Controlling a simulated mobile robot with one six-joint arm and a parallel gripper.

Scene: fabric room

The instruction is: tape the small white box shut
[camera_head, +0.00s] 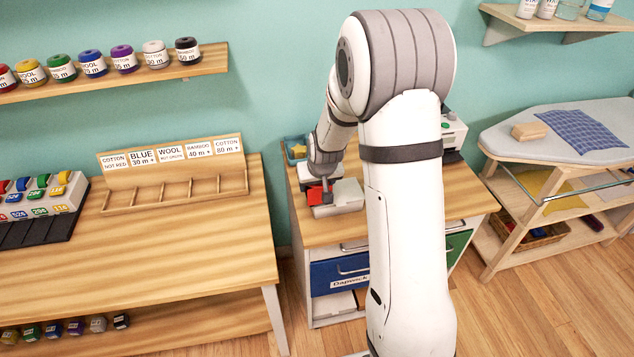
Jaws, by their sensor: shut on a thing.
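A small white box (347,193) sits on the wooden top of the drawer cabinet (318,232), in the middle of the view. A small red thing (315,197) is at its left side, over a pale grey part. My gripper (326,190) points down there, shut on the red thing, close beside the white box. The fingertips are tiny, and I cannot tell whether the red thing touches the box. My arm hides part of the cabinet top to the right, and I cannot make out the box's lid or any tape on it.
A blue tray (296,149) stands behind my gripper, and a white-and-grey device (453,131) stands at the back right. A wooden table with a label rack (175,180) is at left. An ironing board (565,135) is at right.

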